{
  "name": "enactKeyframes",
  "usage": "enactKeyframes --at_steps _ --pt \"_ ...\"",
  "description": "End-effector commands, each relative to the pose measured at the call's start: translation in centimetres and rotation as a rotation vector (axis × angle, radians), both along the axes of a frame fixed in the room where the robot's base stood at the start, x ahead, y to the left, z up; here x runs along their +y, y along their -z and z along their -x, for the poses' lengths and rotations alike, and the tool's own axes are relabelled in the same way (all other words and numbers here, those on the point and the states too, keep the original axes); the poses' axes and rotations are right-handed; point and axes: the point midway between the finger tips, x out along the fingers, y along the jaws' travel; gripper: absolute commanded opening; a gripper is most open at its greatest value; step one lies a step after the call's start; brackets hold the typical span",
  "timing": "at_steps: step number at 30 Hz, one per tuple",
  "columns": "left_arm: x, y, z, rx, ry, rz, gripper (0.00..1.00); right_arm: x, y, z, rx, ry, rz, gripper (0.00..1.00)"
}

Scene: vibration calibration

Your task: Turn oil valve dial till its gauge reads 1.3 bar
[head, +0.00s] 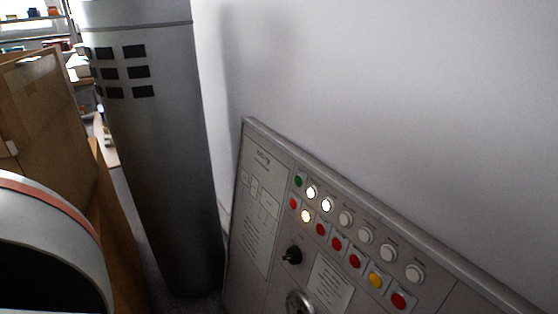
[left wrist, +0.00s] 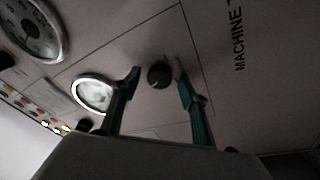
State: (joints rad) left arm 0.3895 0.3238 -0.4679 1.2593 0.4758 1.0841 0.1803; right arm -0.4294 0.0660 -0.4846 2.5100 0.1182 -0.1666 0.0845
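In the left wrist view a small dark round dial (left wrist: 160,74) sits on the grey panel face. My left gripper (left wrist: 157,76) is open, with one green finger on each side of the dial; whether the fingers touch it I cannot tell. A small round gauge (left wrist: 95,93) with a bright rim is left of the fingers; its reading is washed out. A larger gauge (left wrist: 31,32) with a dark face is at the upper left, its reading too small to tell. My right gripper is in neither view.
The head view shows the control panel (head: 262,215) with rows of buttons, a black knob (head: 292,255) and a round metal part (head: 299,303) cut off below. A tall grey cylinder (head: 165,170) stands left of it. A cardboard box (head: 45,110) is farther left.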

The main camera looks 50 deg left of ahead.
Motion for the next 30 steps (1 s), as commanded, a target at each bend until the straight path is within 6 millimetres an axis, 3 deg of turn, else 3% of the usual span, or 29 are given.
enactKeyframes --at_steps 14,30 --pt "0.0 -1.1 0.0 -0.001 -0.002 0.002 0.43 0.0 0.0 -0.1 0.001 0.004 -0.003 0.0" --pt "-0.1 -8.8 0.0 -0.001 0.0 0.001 0.43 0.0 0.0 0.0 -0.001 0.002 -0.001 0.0"
